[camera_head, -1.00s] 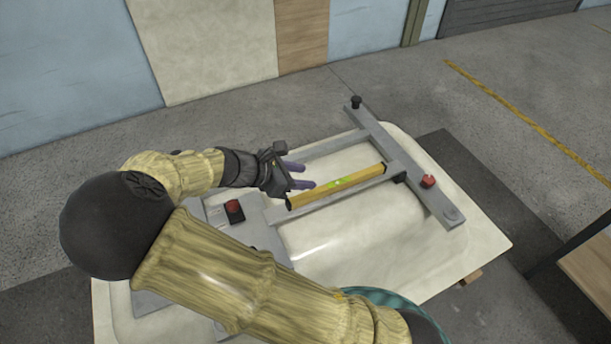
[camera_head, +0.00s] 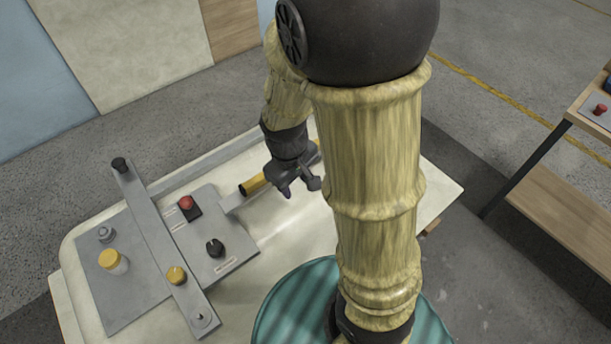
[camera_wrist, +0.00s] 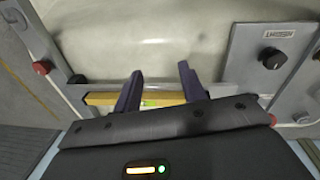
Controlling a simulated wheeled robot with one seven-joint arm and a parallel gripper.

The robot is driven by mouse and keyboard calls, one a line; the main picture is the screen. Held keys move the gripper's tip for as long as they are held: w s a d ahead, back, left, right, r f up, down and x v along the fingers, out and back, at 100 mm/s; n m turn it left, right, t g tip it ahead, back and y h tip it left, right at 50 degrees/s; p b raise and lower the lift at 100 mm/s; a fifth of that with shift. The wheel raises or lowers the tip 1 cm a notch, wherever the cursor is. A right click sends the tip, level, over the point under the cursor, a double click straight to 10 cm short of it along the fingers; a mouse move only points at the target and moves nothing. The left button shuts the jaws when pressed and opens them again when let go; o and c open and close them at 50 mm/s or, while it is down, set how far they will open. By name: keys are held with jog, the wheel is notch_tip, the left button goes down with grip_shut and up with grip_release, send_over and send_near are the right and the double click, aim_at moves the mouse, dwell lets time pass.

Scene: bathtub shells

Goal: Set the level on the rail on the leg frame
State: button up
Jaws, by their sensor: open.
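The level is a yellow bar with a green vial. In the head view only one end of the level (camera_head: 253,184) shows clearly; my arm and gripper hide most of it. In the wrist view the level (camera_wrist: 103,98) lies along the grey rail (camera_wrist: 228,89), its green vial between my fingers. The rail (camera_head: 233,201) belongs to the grey leg frame (camera_head: 150,220), which lies on the pale bathtub shell (camera_head: 290,235). My gripper (camera_head: 297,190) is open and empty, over the level; it also shows in the wrist view (camera_wrist: 160,78). I cannot tell whether level and fingers touch.
A green round thing (camera_head: 285,310) stands at the near edge. A wooden shelf (camera_head: 565,210) stands at the right.

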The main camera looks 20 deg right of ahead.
jog(key=r+m, duration=0.1)
jog(key=s+d+r+m+t, duration=0.1)
jog(key=m, duration=0.1)
jog(key=s+r+m+t+y, duration=0.1)
jog(key=m, duration=0.1)
jog(key=shift+s+d+r, duration=0.1)
jog(key=shift+d+r, duration=0.2)
jog(key=shift+r, duration=0.05)
jog(key=shift+c, duration=0.5)
jog(key=shift+d, duration=0.1)
